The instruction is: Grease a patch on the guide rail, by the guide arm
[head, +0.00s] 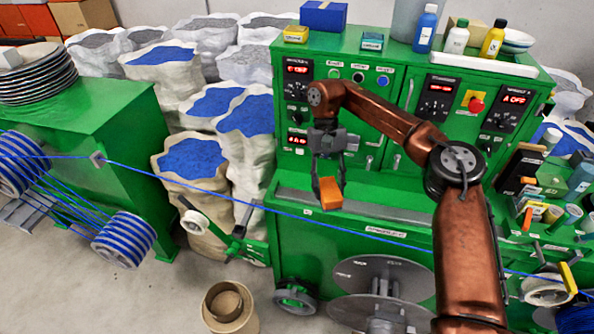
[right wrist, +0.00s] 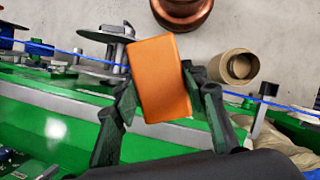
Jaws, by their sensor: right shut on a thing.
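My right gripper (head: 328,178) is shut on an orange block (head: 331,194), which hangs below the fingers over the front of the green machine. The right wrist view shows the block (right wrist: 160,78) between the two dark fingers of the right gripper (right wrist: 160,95). A grey rail (head: 392,213), seemingly the guide rail, runs along the machine's front ledge, just right of the block in the head view; contact cannot be told. A green arm with a pale wheel (head: 195,222), perhaps the guide arm, stands left of the machine. My left gripper is out of view.
A blue cable (head: 225,196) stretches across the front of the machine (head: 300,235). Grey reels (head: 380,277) and a cardboard tube (head: 228,305) stand below. Bottles and tools crowd the right side (head: 580,180). Sacks of blue granules (head: 190,158) stand at left.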

